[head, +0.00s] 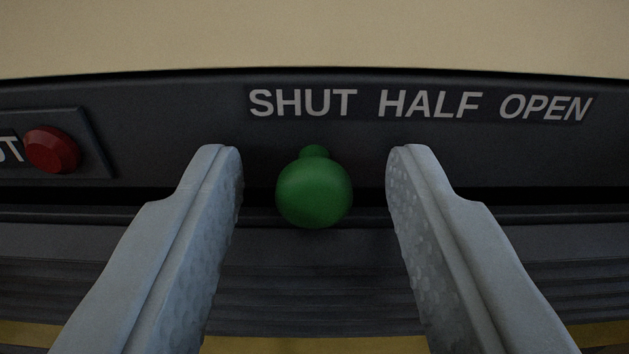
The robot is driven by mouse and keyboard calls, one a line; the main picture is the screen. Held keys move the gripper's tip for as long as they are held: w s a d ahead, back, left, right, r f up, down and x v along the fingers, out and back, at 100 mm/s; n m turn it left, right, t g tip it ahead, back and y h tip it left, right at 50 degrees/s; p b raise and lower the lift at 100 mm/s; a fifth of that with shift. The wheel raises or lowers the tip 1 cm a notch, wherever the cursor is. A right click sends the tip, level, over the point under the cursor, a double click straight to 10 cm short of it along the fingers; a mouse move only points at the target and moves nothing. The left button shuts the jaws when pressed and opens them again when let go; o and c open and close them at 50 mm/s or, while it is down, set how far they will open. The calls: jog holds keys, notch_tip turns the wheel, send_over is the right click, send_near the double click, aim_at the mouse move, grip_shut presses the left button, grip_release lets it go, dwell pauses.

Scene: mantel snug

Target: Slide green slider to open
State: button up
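The green slider (314,192) is a round knob on a short stem. It sits on a dark panel in the middle of the head view, under the label strip (420,104) that reads SHUT, HALF, OPEN from left to right. My gripper (315,185) is open, with one grey finger on each side of the knob. A gap shows between the knob and both fingers.
A red button (52,150) on a raised plate is at the left, beside a partly cut-off label. The dark slot (520,196) runs right from the knob with nothing in it. Ridged dark slats and a yellow stripe lie below. A plain beige surface is above.

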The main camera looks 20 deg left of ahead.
aim_at(525, 155)
grip_shut()
jog(key=shift+w+d, duration=0.4)
jog(key=shift+d, duration=0.75)
jog(key=shift+w+d, duration=0.35)
jog(key=shift+d, duration=0.85)
jog(key=shift+w+d, duration=0.4)
jog(key=shift+d, duration=0.75)
grip_release()
jog(key=shift+d, duration=0.15)
jog(key=shift+s, duration=0.1)
